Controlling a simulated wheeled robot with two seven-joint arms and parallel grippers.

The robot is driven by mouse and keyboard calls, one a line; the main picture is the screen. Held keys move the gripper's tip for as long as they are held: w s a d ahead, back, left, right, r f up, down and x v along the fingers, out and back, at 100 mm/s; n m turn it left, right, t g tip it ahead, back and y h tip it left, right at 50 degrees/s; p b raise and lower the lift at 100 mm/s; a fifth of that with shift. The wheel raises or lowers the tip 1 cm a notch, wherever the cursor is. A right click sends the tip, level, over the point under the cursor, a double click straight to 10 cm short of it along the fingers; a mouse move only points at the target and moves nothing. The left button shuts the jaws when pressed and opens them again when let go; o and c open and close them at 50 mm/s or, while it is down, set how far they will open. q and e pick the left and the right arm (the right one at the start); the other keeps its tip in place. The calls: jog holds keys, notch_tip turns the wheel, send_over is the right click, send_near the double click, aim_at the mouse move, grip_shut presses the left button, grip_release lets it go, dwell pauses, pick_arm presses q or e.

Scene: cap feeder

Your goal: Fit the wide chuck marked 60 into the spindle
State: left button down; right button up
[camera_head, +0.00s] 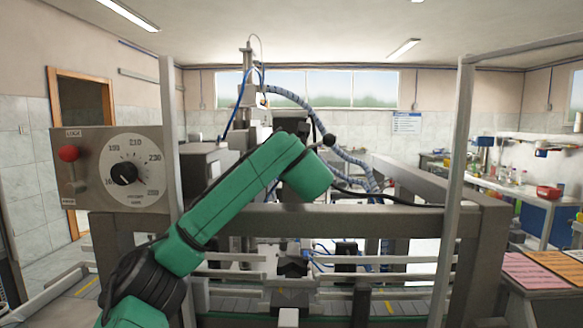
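My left arm reaches in from the lower left and crosses in front of the machine. Its green links hide the middle of the machine, and I cannot make out the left gripper's fingers. My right gripper is outside the picture. A tall machine column (247,75) with blue hoses rises behind the arm. The spindle is not clearly visible; the arm covers the area below the column. I cannot make out any chuck or the mark 60.
A grey panel (90,140) at left carries a red-knobbed lever (69,154) near the LOCK label and a numbered dial (125,173). Metal posts (456,170) and a crossbeam (400,222) frame the machine. A conveyor with rails (385,279) runs below. Pink sheets (533,270) lie at right.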

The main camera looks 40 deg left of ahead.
pick_arm(q)
jog(key=shift+r, duration=0.1)
dwell(0.7)
jog(key=shift+c, duration=2.1)
grip_release()
jog(key=shift+d, duration=0.1)
jog(key=shift+s+d+b, duration=0.3)
jog(key=shift+b, duration=0.25)
jog(key=b+v, duration=0.4)
jog(key=v, duration=0.9)
jog(key=shift+s+d+b, duration=0.25)
jog(key=shift+b, duration=0.1)
